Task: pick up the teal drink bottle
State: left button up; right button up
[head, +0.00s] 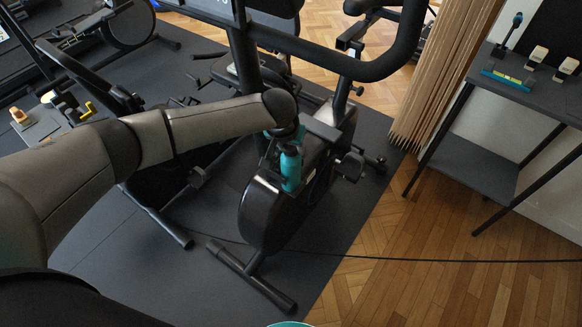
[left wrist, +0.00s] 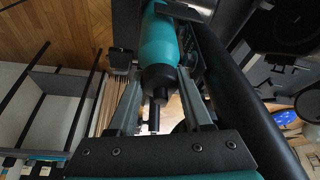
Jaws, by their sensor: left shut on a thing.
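The teal drink bottle (head: 291,170) is upright at the exercise bike, against its dark body below the handlebar. In the left wrist view the bottle (left wrist: 158,45) shows its teal body and black cap between my two fingers. My left gripper (head: 287,140) reaches it from above and is shut on the bottle's upper end; its fingers also show in the left wrist view (left wrist: 159,85). The bottle's lower end is partly hidden in the left wrist view. I do not see my right gripper.
The exercise bike (head: 263,215) stands on a dark mat (head: 330,245), its curved handlebar (head: 370,70) close above my gripper. A dark shelf table (head: 530,90) with small items stands at the right, beside a slatted wooden screen (head: 435,75). A cable (head: 440,260) crosses the open parquet.

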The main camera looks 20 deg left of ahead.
pick_arm(q)
grip_shut()
dwell(0.7)
